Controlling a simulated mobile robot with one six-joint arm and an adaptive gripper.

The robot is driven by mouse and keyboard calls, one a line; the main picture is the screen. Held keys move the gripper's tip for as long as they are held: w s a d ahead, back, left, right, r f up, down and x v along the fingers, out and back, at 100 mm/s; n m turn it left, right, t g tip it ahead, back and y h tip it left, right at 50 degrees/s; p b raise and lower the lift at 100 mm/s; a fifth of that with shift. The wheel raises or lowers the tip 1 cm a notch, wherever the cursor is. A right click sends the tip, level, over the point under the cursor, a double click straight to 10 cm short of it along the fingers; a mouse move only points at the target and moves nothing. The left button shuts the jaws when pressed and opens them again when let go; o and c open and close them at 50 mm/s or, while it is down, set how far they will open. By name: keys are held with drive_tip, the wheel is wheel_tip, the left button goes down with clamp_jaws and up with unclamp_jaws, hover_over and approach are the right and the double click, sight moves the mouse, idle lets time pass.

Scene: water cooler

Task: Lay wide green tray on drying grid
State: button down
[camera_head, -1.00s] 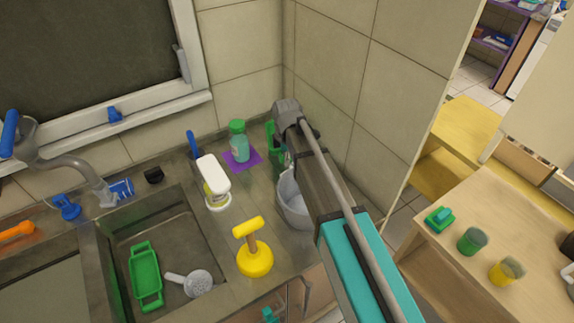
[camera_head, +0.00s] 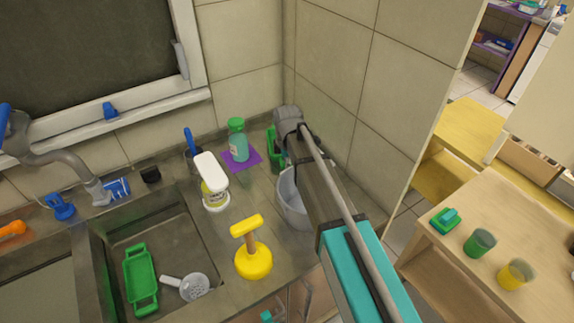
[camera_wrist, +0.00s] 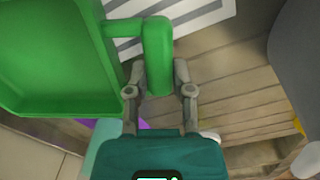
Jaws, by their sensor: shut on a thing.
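My gripper (camera_wrist: 160,92) is shut on the bar handle of a green tray (camera_wrist: 55,55), seen in the wrist view. The tray extends to the left of the fingers, cut off by the picture edge. In the head view, part of the held green tray (camera_head: 274,148) shows beside my arm in the far corner of the counter; my fingers are hidden there. A white slotted grid (camera_wrist: 190,18), likely the drying grid, lies below and beyond the handle in the wrist view. Another green tray (camera_head: 141,279) lies in the sink.
A grey bucket (camera_head: 292,198) stands beside my arm. A teal bottle (camera_head: 238,147) on a purple mat (camera_head: 243,162), a white-topped bottle (camera_head: 214,185) and a yellow plunger (camera_head: 253,260) stand on the counter. A tiled wall (camera_head: 340,80) is close behind my arm.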

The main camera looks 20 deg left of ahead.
drive_tip(key=shift+c, duration=2.4)
unclamp_jaws()
wheel_tip(320, 180, up, 12)
drive_tip(key=p, duration=1.2)
